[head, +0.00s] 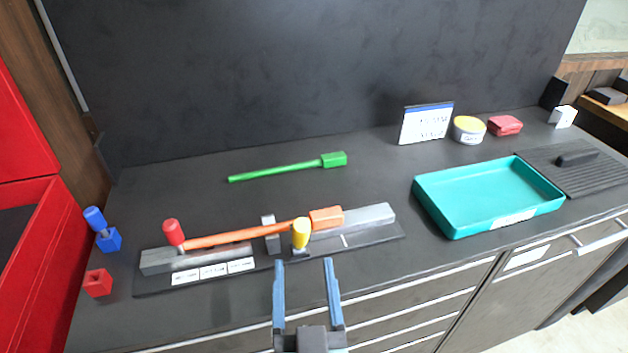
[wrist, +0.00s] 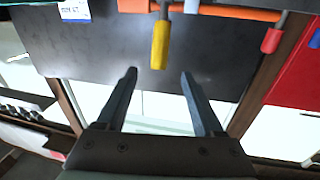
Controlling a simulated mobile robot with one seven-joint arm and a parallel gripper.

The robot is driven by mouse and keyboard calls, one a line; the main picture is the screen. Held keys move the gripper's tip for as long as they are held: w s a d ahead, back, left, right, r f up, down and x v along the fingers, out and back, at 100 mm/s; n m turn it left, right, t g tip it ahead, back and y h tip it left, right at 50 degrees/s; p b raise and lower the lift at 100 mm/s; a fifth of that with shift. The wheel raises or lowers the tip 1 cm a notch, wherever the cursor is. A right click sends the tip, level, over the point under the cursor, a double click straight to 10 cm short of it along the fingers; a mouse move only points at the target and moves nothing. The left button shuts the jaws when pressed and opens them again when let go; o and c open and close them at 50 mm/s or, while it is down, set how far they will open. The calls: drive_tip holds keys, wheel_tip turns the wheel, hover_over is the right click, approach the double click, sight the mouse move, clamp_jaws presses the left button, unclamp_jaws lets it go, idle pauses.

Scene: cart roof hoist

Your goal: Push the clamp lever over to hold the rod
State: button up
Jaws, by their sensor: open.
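An orange rod (head: 240,234) with a block-shaped end lies along a grey clamp fixture (head: 372,217) on the dark counter. A lever with a red knob (head: 172,231) stands at the fixture's left end. A lever with a yellow knob (head: 300,233) stands near the middle, in front of the rod's block. The wrist view also shows the yellow knob (wrist: 160,45), the red knob (wrist: 271,41) and the rod (wrist: 235,12). I cannot tell whether either lever presses on the rod. My gripper (head: 304,261) is open and empty, in front of the yellow knob and apart from it.
A green rod (head: 280,171) lies behind the fixture. A teal tray (head: 437,212) is to the right, beside a ribbed dark mat (head: 598,175). A blue block with a lever (head: 108,240) and a red block (head: 97,283) sit at left. A sign (head: 425,124) stands at the back.

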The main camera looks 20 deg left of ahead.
sight(301, 240)
drive_tip(key=p+x, duration=0.1)
drive_tip(key=x, duration=0.3)
drive_tip(key=p+x, duration=0.2)
drive_tip(key=x, duration=0.2)
drive_tip(key=p+x, duration=0.2)
drive_tip(key=x, duration=0.2)
drive_tip(key=shift+f, duration=0.35)
clamp_jaws()
idle(1.2)
